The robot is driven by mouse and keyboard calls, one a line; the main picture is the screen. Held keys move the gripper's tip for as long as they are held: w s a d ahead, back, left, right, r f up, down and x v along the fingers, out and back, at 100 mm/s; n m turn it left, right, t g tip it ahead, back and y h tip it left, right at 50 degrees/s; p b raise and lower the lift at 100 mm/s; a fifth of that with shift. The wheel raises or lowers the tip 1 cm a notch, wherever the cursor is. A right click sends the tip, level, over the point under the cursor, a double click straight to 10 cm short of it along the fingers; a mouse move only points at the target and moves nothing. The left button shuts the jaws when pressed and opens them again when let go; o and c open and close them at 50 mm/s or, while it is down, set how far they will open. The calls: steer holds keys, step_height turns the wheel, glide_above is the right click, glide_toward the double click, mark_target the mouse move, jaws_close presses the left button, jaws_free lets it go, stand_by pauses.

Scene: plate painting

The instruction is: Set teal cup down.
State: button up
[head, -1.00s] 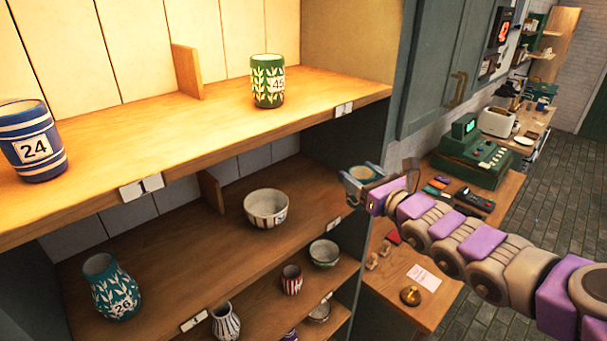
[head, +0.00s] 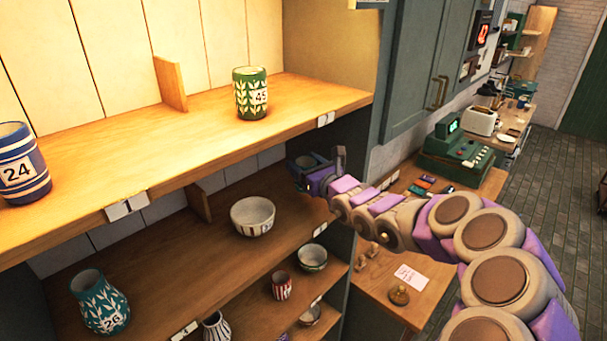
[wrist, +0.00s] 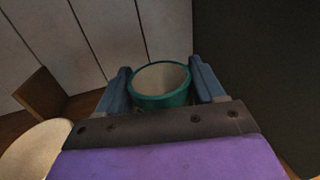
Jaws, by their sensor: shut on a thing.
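The teal cup (wrist: 160,88) sits between the two blue fingers of my gripper (wrist: 162,95) in the wrist view, its open rim facing up and its inside pale. My gripper is shut on it. In the head view my gripper (head: 308,172) is at the right end of the middle shelf (head: 180,245), right of the white patterned bowl (head: 253,217). The cup (head: 306,161) shows only as a small piece there. I cannot tell whether its base touches the shelf.
A wooden divider (head: 199,203) stands left of the bowl. A teal vase numbered 26 (head: 100,303) stands at the left. The upper shelf (head: 180,140) holds a green cup (head: 250,95) and a blue cup (head: 20,165). A dark side wall (wrist: 255,75) is close right of my gripper.

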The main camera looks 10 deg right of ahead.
steer(key=d+f, duration=0.1)
steer(key=f, duration=0.1)
steer(key=d+f, duration=0.1)
steer(key=shift+w+d+f+p, duration=0.1)
steer(key=shift+d+f+p, duration=0.05)
steer(key=shift+f+p, duration=0.2)
steer(key=shift+a+r, duration=0.1)
steer(key=shift+a, duration=0.7)
steer(key=o, duration=1)
steer(key=shift+a, duration=0.3)
steer(key=shift+o, duration=0.8)
steer(key=shift+d, duration=0.85)
steer(key=shift+s+d, duration=0.25)
steer(key=shift+s, duration=0.1)
steer(key=b+v, duration=0.1)
steer(key=v, duration=0.1)
steer(key=a+v, duration=0.1)
steer(key=v, duration=0.2)
steer(key=shift+s+b, duration=0.4)
steer(key=v, duration=0.3)
steer(key=b+v, duration=0.1)
steer(key=v, duration=0.1)
steer(key=shift+s+d, duration=0.25)
steer(key=shift+d, duration=0.15)
steer(key=shift+a, duration=0.1)
